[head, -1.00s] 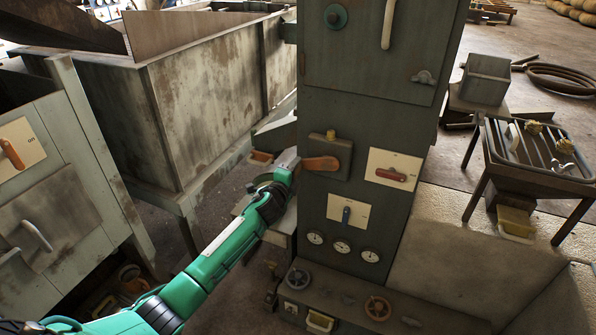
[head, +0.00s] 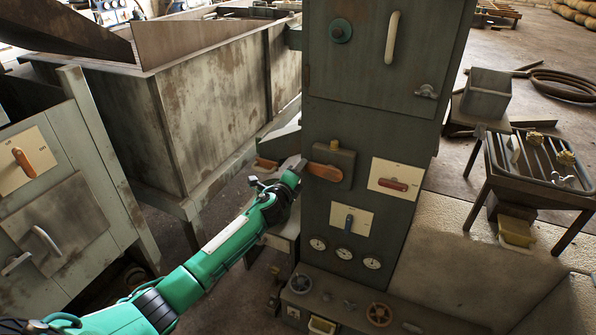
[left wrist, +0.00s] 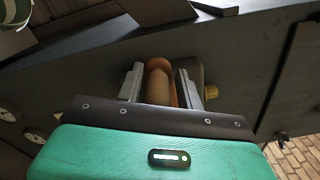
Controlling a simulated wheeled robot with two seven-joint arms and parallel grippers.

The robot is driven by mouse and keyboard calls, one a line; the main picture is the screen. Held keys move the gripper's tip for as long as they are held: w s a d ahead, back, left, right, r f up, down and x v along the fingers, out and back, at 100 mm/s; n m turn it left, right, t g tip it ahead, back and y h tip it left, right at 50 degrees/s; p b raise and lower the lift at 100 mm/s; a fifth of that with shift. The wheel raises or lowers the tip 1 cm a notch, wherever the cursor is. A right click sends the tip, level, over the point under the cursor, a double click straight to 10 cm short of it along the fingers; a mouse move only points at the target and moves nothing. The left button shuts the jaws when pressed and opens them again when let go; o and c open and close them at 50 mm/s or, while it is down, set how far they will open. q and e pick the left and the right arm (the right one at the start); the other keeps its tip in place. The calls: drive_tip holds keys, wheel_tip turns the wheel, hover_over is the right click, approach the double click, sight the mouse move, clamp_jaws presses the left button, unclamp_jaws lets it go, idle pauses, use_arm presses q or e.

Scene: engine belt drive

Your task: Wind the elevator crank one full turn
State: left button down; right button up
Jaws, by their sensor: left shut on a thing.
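An orange handle (head: 324,172) sticks out from a small dark box with a yellow knob on top, on the front of the tall grey-green cabinet (head: 375,110). It looks like the crank. My left gripper (head: 297,168) is at the handle's left end. In the left wrist view, the fingers of my left gripper (left wrist: 161,84) stand on both sides of the rounded orange-brown handle (left wrist: 159,82) and are shut on it. The yellow knob (left wrist: 211,92) shows just right of the fingers. The handle's far end is partly hidden. My right gripper is not in view.
A large rusty bin (head: 215,110) stands behind my left arm. A slatted stand (head: 540,185) is at the right, with floor space around it.

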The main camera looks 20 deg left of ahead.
use_arm(q)
drive_tip(key=shift+r, duration=0.1)
drive_tip(key=c, duration=1.2)
unclamp_jaws()
drive_tip(key=s, duration=1.3)
drive_tip(key=shift+s+a, duration=0.2)
drive_tip(key=shift+s, duration=0.2)
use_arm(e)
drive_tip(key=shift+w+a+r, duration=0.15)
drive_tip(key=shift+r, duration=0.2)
